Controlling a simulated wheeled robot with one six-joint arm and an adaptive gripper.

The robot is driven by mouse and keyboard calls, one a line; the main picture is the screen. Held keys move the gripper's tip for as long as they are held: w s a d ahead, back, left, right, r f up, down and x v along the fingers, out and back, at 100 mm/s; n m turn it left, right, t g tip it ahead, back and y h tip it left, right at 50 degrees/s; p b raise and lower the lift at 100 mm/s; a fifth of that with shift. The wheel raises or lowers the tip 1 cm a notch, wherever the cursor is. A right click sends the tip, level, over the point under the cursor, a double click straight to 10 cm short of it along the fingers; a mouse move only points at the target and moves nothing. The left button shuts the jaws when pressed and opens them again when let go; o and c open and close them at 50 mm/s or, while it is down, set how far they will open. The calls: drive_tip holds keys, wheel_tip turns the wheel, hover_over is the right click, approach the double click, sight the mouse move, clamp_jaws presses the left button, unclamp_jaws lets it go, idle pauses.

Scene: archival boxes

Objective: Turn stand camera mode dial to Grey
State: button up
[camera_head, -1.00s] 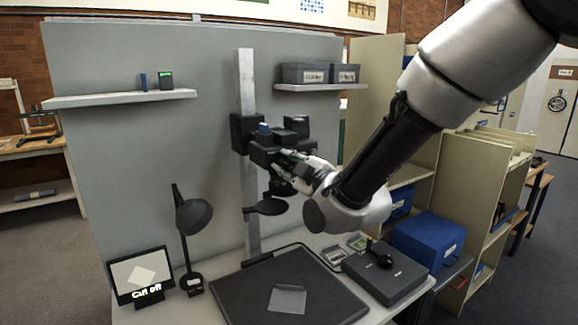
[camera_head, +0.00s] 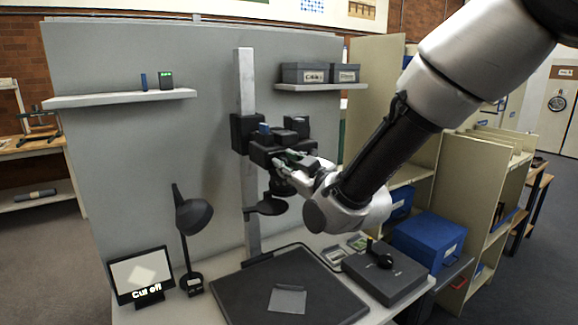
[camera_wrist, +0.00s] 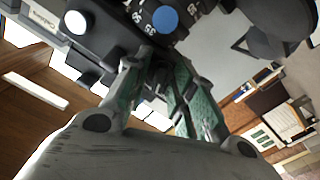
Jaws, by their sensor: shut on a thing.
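The stand camera (camera_head: 262,155) is a dark block on a pale vertical column (camera_head: 246,90), with a dark lens and a round plate below it. My gripper (camera_head: 285,162) is at its front right side. In the wrist view my gripper (camera_wrist: 163,82) has its greenish fingers closed together at a dark part of the camera body, taken to be the mode dial. The fingers mostly hide that part. White markings and a blue round cap (camera_wrist: 165,18) show just above the fingertips. The dial's setting and Grey mark cannot be read.
A black board with a clear sheet (camera_head: 287,299) lies below the camera. A small screen (camera_head: 141,274) reads "Cut off". A desk lamp (camera_head: 190,215) stands left, a dark grey box (camera_head: 385,278) right. Two shelves (camera_head: 120,98) are on the panel behind.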

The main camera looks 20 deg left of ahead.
drive_tip(key=m, duration=1.1)
drive_tip(key=shift+m, duration=1.8)
drive_tip(key=o, duration=0.7)
drive_tip(key=shift+s, duration=0.1)
drive_tip(key=v, duration=1.2)
